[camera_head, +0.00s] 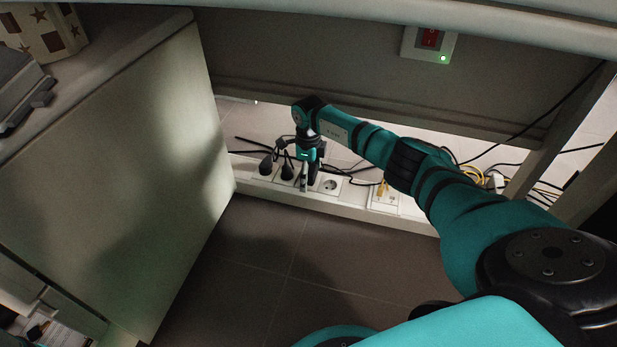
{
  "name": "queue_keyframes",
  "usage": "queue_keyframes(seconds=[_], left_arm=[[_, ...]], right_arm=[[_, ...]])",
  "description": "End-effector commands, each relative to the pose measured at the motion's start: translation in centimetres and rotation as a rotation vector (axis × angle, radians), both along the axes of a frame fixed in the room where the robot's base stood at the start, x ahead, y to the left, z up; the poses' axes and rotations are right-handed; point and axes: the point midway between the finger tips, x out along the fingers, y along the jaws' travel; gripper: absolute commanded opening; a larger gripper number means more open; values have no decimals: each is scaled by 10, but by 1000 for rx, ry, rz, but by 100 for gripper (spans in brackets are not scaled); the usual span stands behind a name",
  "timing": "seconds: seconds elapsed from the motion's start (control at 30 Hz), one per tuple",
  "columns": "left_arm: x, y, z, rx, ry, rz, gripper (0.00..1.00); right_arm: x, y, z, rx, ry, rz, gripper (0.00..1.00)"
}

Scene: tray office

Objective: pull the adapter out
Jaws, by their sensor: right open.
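I cannot tell which one is the adapter. My right gripper (304,181) is open and points down at the strip, just right of the second black plug. A dark shape shows behind its fingers; whether it is between them or touching them is too small to tell. A bare round socket (330,184) lies to the right of the gripper. My left gripper is out of view.
A pale cabinet (120,180) stands close on the left. The desk edge (400,15) crosses the top. A red switch (430,38) with a green light is on the back panel. Yellow and black cables (475,172) lie at the right. The tiled floor (260,270) in front is clear.

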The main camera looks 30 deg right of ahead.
Motion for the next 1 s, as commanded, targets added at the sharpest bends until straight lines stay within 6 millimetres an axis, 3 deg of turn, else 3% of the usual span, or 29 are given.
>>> queue_keyframes(seconds=[1.0], left_arm=[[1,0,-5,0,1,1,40]], right_arm=[[3,-4,0,0,0,0,81]])
